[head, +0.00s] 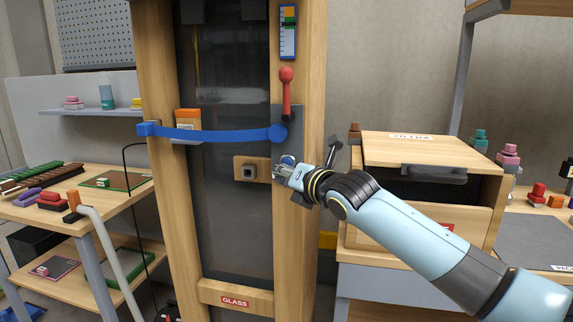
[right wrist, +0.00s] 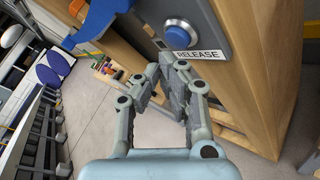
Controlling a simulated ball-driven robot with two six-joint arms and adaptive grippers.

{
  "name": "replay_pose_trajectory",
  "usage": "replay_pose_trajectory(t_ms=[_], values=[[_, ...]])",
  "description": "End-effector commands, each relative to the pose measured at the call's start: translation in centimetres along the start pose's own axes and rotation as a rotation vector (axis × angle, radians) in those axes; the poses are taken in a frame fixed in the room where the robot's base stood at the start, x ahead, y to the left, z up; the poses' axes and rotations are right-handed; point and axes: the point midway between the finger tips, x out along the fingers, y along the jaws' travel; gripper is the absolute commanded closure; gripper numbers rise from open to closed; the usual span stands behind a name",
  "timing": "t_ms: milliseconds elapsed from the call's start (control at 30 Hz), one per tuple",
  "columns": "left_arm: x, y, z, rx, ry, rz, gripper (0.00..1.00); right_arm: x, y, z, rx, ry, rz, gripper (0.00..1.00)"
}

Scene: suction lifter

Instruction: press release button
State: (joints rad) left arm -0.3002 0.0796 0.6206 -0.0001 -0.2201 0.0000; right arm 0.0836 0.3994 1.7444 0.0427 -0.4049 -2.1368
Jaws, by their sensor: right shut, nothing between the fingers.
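The blue round release button (right wrist: 180,33) sits on a grey panel (right wrist: 205,22) on a wooden post, above a white "RELEASE" label (right wrist: 192,54) in the right wrist view. In the head view the button (head: 287,159) shows only partly, just above my right gripper (head: 278,173). My right gripper is shut and empty. In the right wrist view its fingertips (right wrist: 167,65) are close below the button and label; I cannot tell whether they touch the panel. My left gripper is not in view.
A blue bar (head: 215,134) crosses the wooden frame above my right gripper. A red-handled lever (head: 286,92) stands above it on the post. A wooden block with a square socket (head: 250,172) is left of the gripper. A wooden cabinet (head: 420,150) stands to the right.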

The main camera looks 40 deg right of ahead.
Motion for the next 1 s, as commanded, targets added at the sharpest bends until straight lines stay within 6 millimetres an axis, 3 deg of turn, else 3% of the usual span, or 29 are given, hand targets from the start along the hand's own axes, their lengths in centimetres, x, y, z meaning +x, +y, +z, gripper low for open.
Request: replay_pose_trajectory(t_ms=[1000], values=[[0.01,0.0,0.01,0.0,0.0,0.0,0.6,0.86,-0.64,0.65,0.0,0.0,0.0,1.0]])
